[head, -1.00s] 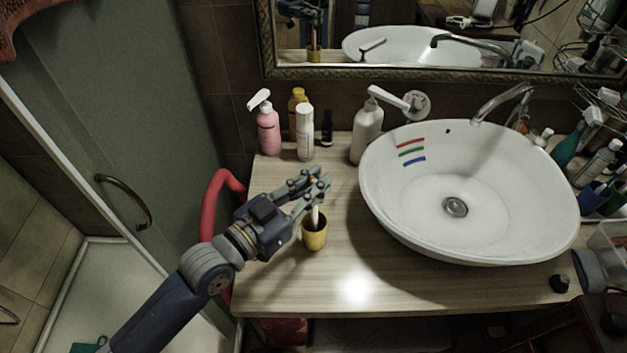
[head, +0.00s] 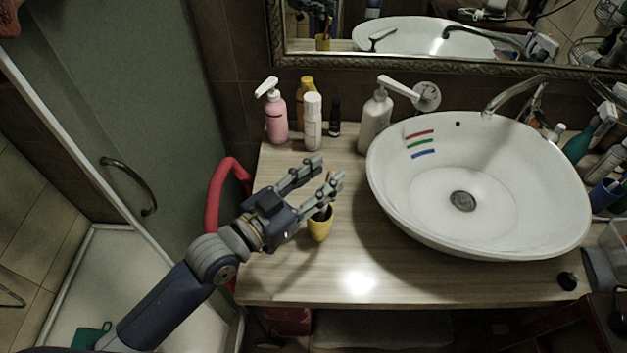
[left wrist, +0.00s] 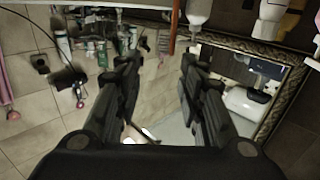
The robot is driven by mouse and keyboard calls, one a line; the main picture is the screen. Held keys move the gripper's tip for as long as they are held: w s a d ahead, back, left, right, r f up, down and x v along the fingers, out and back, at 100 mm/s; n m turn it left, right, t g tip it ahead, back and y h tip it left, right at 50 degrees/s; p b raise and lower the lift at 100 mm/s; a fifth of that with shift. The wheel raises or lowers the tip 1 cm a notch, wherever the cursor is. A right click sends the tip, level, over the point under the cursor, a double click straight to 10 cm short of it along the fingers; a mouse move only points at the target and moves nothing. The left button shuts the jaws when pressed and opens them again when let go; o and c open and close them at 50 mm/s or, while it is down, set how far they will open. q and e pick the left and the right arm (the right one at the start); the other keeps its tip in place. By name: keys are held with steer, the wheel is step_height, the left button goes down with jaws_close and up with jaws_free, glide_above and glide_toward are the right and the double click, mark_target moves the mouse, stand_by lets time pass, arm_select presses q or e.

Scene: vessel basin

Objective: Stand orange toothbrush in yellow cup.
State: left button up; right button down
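The yellow cup (head: 320,229) stands upright on the wooden counter, left of the basin. My left gripper (head: 329,170) is above and just behind the cup in the head view, its fingers spread apart and nothing seen held between them. In the left wrist view the two fingers (left wrist: 160,68) also stand wide apart with an empty gap. A short thin pale piece shows at the cup's mouth, below the nearer finger; it may be the toothbrush, but its colour and the rest of it are hidden or unclear. My right gripper is not in view.
The white basin (head: 530,225) fills the right of the counter (head: 300,281). A pink pump bottle (head: 276,122), a white bottle (head: 312,125) and a white soap dispenser (head: 374,122) stand behind. A red curved tube (head: 216,192) is at the left edge.

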arm_select(q)
steer(key=v, duration=1.2)
stand_by(0.8)
